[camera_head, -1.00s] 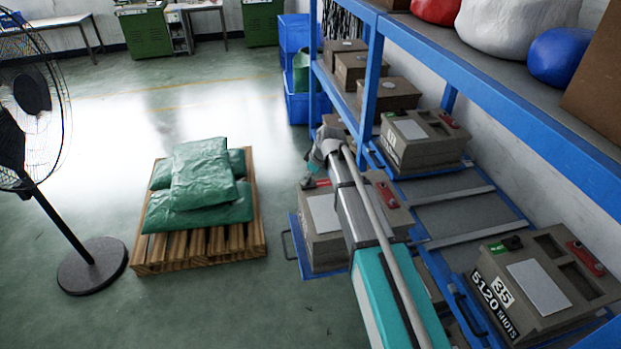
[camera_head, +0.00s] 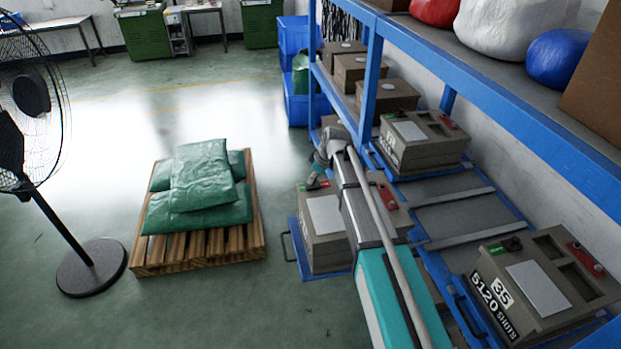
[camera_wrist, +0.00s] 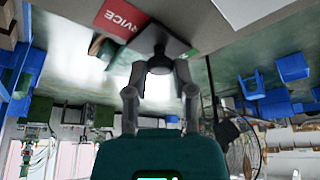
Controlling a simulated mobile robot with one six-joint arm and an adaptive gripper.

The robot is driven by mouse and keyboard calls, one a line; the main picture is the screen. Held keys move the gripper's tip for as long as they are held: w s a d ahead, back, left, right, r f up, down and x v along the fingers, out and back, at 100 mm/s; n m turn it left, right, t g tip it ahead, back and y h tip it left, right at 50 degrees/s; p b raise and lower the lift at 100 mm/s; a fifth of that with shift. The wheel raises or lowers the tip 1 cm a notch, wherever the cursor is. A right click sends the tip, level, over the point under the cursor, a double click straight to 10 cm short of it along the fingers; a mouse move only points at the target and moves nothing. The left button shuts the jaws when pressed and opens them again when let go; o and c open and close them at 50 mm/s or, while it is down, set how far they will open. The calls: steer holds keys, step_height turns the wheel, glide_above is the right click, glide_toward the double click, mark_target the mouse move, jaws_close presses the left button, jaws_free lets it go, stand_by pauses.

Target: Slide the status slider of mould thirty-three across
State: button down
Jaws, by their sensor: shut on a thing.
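The mould on the pulled-out blue tray, a grey-brown block (camera_head: 325,250) with a pale top plate, is partly hidden behind my arm. I cannot read a number on it. Its status slider (camera_head: 303,186) is at the far left of its top and shows green in the head view. In the wrist view a red plate (camera_wrist: 122,17) reads SERVICE, and a bit of green shows right of the knob. My gripper (camera_wrist: 160,78) is shut on the dark slider knob (camera_wrist: 159,60). In the head view my gripper (camera_head: 321,174) is at the mould's far edge, its fingertips small.
Mould 35 (camera_head: 540,290) sits on the near rack, with another mould (camera_head: 423,140) farther back. A blue shelf beam (camera_head: 500,90) runs above them on the right. A pallet (camera_head: 200,252) with green sacks and a fan (camera_head: 92,265) stand left, with open floor between.

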mark_target(320, 183)
steer(key=shift+w+d, duration=0.3)
steer(key=shift+d, duration=0.65)
steer(key=shift+w+d, duration=0.3)
steer(key=shift+d, duration=0.6)
steer(key=shift+c, duration=2.2)
jaws_free()
steer(key=shift+s, duration=0.15)
steer(key=s+d+m, duration=0.2)
steer(key=s+d, duration=0.1)
steer(key=s, duration=0.1)
steer(key=s+d+m+h, duration=0.1)
steer(key=s+d+m, duration=0.1)
steer(key=s, duration=0.3)
steer(key=s+d+f+m, duration=0.1)
steer(key=s+d, duration=0.3)
steer(key=shift+s+d+m+g+h, duration=0.15)
steer(key=shift+s+m+g+h, duration=0.15)
steer(key=shift+m+g+h, duration=0.1)
steer(key=s+d+m+g+h, duration=0.1)
steer(key=s+d+m, duration=0.5)
steer(key=s, duration=0.7)
steer(key=shift+s+d+f+h, duration=0.25)
steer(key=shift+d+h, duration=0.25)
steer(key=shift+d, duration=0.35)
